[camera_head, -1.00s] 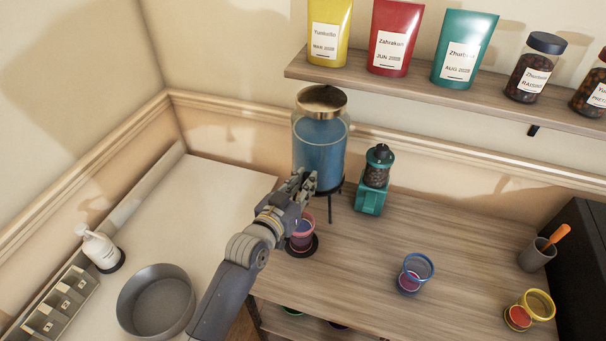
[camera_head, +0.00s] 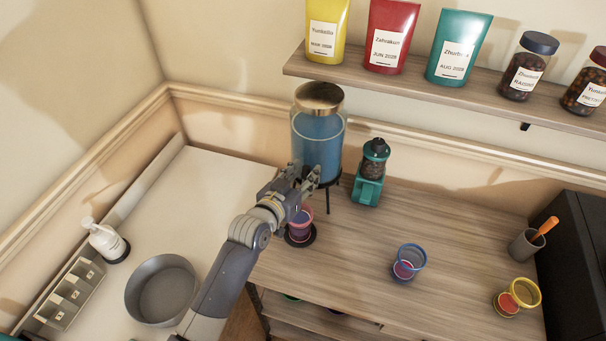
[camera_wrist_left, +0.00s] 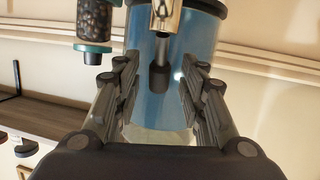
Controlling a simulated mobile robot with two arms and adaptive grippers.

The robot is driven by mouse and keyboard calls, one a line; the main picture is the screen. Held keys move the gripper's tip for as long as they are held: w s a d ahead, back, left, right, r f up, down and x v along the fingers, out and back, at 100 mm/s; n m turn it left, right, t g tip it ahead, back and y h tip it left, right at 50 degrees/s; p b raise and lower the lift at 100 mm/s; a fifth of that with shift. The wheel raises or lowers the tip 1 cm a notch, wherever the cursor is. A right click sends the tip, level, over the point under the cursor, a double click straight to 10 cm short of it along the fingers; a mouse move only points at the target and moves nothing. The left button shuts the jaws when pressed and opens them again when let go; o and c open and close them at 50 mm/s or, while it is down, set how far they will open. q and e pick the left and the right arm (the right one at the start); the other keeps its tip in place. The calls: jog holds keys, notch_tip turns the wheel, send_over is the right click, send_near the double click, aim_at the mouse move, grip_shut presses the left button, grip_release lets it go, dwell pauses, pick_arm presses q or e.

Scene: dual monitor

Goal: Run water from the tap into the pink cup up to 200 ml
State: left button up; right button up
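The water jar (camera_head: 317,145), clear with blue water and a gold lid, stands on a dark stand at the back of the wooden counter. The pink cup (camera_head: 300,229) stands on a dark round pad below the jar's front, partly behind my left arm. My left gripper (camera_head: 302,174) is in front of the jar's lower part, above the cup. In the left wrist view, its fingers (camera_wrist_left: 160,92) are open on either side of the tap's dark-tipped part (camera_wrist_left: 160,77); a shiny metal piece of the tap (camera_wrist_left: 167,14) shows above. The cup's water level cannot be told. My right gripper is not in view.
A teal grinder (camera_head: 369,176) stands close right of the jar. A blue-rimmed cup (camera_head: 409,262), a yellow-rimmed cup (camera_head: 520,295) and a grey holder (camera_head: 525,245) stand further right. A grey bowl (camera_head: 161,290) sits at left. A shelf (camera_head: 400,80) runs above.

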pick_arm(q)
jog(key=shift+s, duration=0.1)
jog(key=v, duration=1.2)
jog(key=shift+r, duration=0.1)
